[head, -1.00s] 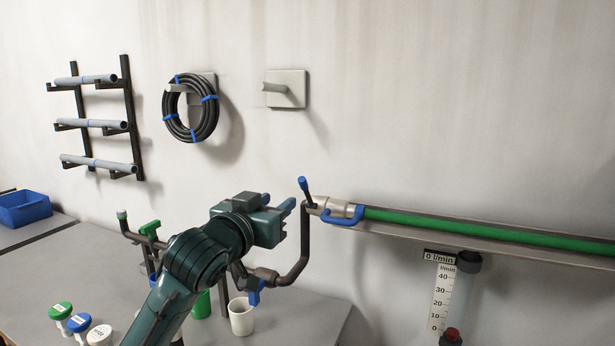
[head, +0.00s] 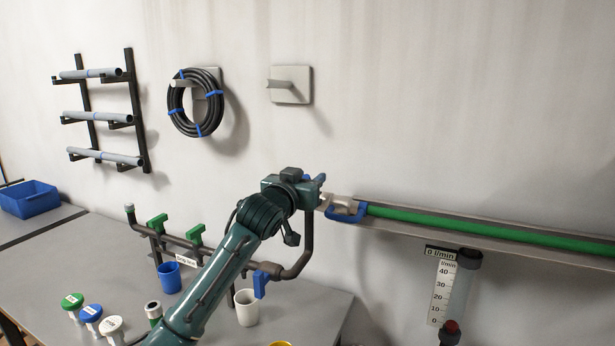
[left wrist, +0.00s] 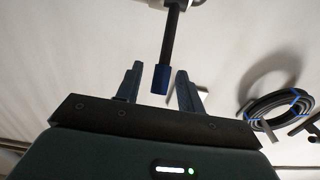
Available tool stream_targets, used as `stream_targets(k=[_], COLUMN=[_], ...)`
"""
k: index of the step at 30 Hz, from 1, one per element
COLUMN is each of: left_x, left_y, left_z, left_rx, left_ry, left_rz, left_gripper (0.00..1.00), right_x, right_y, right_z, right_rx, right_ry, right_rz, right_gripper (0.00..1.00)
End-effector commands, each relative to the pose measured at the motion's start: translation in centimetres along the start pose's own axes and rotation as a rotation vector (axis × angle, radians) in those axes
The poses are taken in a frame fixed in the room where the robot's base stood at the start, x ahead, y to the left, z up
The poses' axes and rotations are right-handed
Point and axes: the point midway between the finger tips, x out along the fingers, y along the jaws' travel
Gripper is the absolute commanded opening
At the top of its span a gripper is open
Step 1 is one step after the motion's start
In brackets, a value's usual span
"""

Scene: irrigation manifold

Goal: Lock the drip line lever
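The lever is a dark stem (left wrist: 172,38) with a blue tip (left wrist: 161,79). In the left wrist view it points down between the fingers of my left gripper (left wrist: 159,88), which are open with gaps on both sides. In the head view my left gripper (head: 311,186) is at the metal coupling (head: 338,201) on the end of the green pipe (head: 440,224), and it mostly hides this lever. A blue handle (head: 345,216) hangs under the coupling. My right gripper is in neither view.
A dark manifold pipe (head: 300,262) with green valves (head: 157,223) and a blue valve handle (head: 260,284) stands over the grey bench. A white cup (head: 246,307) and a blue cup (head: 169,277) stand below. A flow gauge (head: 443,290) hangs at the right.

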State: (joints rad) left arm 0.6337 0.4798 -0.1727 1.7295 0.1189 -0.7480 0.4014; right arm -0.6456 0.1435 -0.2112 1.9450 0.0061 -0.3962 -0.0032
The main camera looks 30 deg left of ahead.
Motion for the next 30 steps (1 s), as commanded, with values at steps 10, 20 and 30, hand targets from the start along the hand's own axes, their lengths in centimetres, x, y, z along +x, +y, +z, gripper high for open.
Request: stream_targets(k=[10,20,30], left_x=[0.09,0.07,0.07], left_y=[0.02,0.01,0.01], left_z=[0.01,0.02,0.02], left_rx=[0.000,0.000,0.000], left_ry=[0.001,0.000,0.000], left_rz=[0.000,0.000,0.000], left_gripper=[0.32,0.05,0.00], right_x=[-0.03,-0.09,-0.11], right_y=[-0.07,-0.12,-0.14], right_z=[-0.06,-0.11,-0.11], right_rx=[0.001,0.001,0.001], right_ry=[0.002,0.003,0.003], right_rz=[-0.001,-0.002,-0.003], right_gripper=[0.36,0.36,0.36])
